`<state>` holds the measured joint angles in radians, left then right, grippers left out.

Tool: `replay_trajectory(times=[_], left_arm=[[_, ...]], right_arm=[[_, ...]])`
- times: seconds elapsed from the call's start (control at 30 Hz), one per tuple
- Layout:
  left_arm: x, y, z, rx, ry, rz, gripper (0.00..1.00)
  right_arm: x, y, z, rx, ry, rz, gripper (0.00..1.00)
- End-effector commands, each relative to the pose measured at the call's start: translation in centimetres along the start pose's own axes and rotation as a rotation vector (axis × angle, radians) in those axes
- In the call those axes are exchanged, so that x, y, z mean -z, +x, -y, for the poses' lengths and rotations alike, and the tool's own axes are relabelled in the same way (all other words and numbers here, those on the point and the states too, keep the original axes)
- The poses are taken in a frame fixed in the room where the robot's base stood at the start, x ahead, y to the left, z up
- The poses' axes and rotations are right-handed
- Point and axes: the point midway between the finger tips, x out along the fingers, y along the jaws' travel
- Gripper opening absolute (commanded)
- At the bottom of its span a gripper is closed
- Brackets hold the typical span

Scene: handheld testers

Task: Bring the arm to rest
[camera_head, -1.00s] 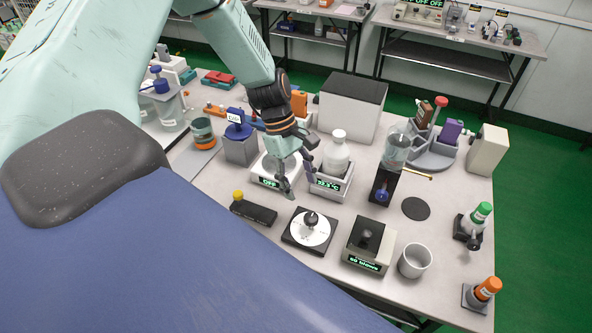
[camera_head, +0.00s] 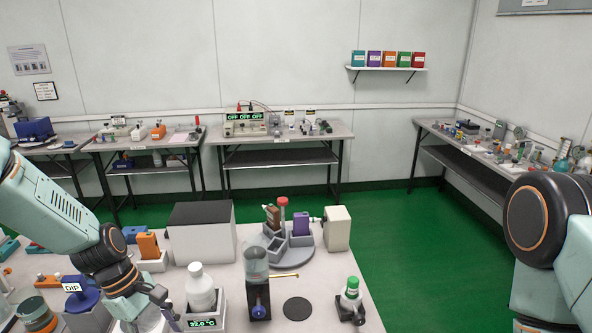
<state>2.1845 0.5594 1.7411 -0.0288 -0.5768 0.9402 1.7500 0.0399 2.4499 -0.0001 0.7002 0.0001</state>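My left arm comes in from the left in the head view, and its gripper (camera_head: 155,318) hangs low at the bottom edge. It is just left of a white bottle (camera_head: 201,287) standing in a bath that reads 32.0 °C (camera_head: 203,323). The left fingertips are cut off by the frame, so their opening is unclear. Part of my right arm (camera_head: 545,220) shows at the right edge; its gripper is out of view.
The bench (camera_head: 322,268) also holds a dark-topped box (camera_head: 202,240), a grey carousel (camera_head: 272,257), a beaker on a stand (camera_head: 256,264), a black disc (camera_head: 297,308) and a green-capped bottle (camera_head: 351,290). Green floor (camera_head: 425,260) lies open to the right. Side tables (camera_head: 282,135) line the walls.

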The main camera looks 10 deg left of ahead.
Motion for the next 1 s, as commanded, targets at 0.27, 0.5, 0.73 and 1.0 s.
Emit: replay_trajectory(times=[0.27, 0.5, 0.73, 1.0], left_arm=[[-3.2, 9.8, 7.6, 0.090, 0.448, -0.148, 0.57], [-6.0, 14.1, 15.8, 0.177, 0.878, -0.235, 0.57], [-8.3, 14.8, 22.1, 0.243, 1.217, -0.271, 0.57], [-7.4, 18.1, 23.1, 0.249, 1.305, -0.286, 0.57]], right_arm=[[0.0, 0.0, 0.0, 0.000, 0.000, 0.001, 0.48], [0.0, 0.0, 0.0, 0.000, 0.000, 0.000, 0.48], [0.0, 0.0, 0.0, 0.000, 0.000, 0.000, 0.48], [0.0, 3.8, 0.0, 0.000, 0.000, 0.001, 0.48]])
